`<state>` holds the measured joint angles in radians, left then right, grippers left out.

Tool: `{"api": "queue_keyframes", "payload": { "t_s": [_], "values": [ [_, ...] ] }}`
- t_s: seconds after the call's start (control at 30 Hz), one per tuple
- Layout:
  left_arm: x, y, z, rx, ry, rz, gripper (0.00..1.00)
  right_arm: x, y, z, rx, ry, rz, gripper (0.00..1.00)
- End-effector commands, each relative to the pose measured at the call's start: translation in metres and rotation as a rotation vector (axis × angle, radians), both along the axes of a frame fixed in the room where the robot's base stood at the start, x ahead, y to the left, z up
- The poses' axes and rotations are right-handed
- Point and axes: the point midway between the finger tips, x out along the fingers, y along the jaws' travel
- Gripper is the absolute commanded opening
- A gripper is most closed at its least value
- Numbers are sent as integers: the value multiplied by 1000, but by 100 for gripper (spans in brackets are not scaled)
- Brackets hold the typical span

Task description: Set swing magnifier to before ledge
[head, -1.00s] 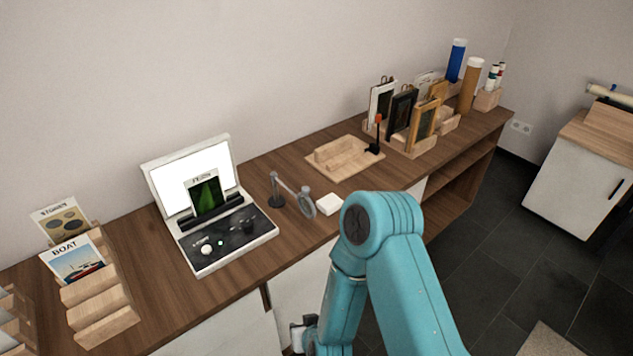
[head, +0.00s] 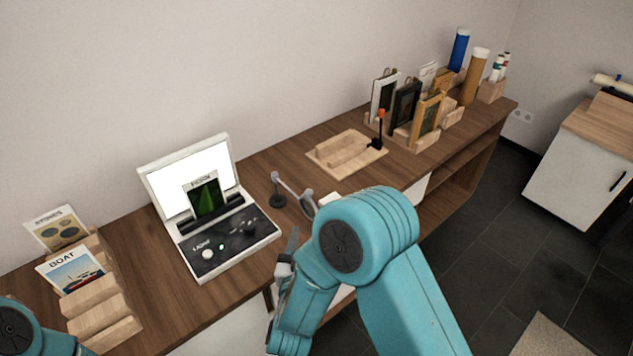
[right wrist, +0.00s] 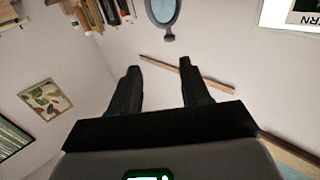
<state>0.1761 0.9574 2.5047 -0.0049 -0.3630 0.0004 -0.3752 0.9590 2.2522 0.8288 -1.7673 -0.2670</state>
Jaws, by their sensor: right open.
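My left gripper is out of view.
A wooden rack with a BOAT card (head: 72,270) stands left of the light box. A wooden tray (head: 345,152) with a small dark and orange upright piece, then framed pictures (head: 404,108) and tubes, stand farther right. A white block (head: 329,197) is mostly hidden by my arm.

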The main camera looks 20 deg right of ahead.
Motion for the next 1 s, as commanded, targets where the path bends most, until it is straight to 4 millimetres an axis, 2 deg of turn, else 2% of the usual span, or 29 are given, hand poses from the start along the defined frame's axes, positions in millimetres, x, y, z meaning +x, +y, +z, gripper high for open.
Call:
{"api": "queue_keyframes", "payload": {
  "t_s": [0.07, 0.17, 0.27, 0.7, 0.83, 1.0],
  "values": [
    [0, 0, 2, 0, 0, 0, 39, 0, 11, 4, 1, -6, 24, 47],
    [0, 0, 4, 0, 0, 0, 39, 5, 13, 6, 2, -9, 33, 47],
    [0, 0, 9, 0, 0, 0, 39, 19, 5, 7, 2, -9, 30, 47],
    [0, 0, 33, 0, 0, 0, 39, 114, -40, 7, 1, -9, 28, 47],
    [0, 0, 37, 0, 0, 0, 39, 134, -49, 7, 0, -9, 28, 47],
    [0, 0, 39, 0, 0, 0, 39, 147, -55, 5, -1, -6, 30, 47]
  ]
}}
